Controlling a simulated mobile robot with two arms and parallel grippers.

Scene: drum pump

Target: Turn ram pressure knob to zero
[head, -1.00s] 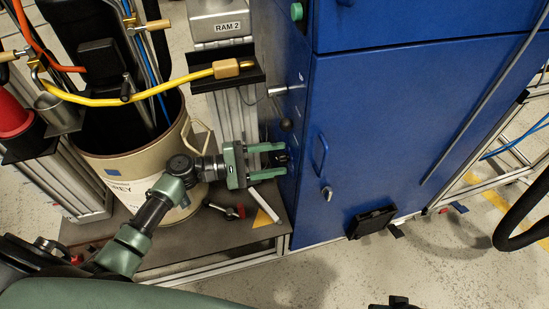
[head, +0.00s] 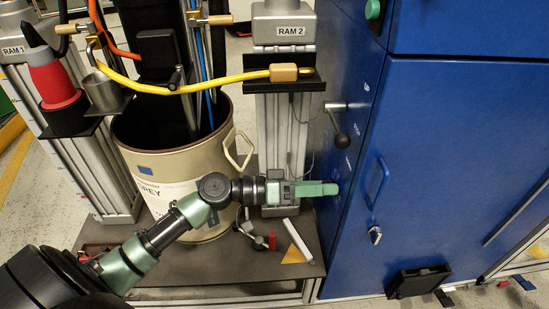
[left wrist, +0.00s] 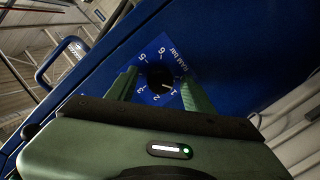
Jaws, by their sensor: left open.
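The ram pressure knob (left wrist: 157,77) is dark and round in the left wrist view. It sits on a blue dial plate marked "RAM bar" (left wrist: 181,65), with numbers around it. I cannot clearly tell where it points. My left gripper (left wrist: 160,88) is open, with one green finger on each side of the knob; I cannot tell whether they touch it. In the head view my left gripper (head: 325,189) reaches the side face of the blue cabinet (head: 440,150), its fingers seen edge-on. The knob is hidden there. My right gripper is not in view.
A black ball-ended lever (head: 341,139) sticks out of the cabinet just above my gripper. A cabinet handle (head: 379,182) is to the right. A beige drum (head: 185,165) stands left, under my arm's reach, beside the RAM 2 column (head: 282,130).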

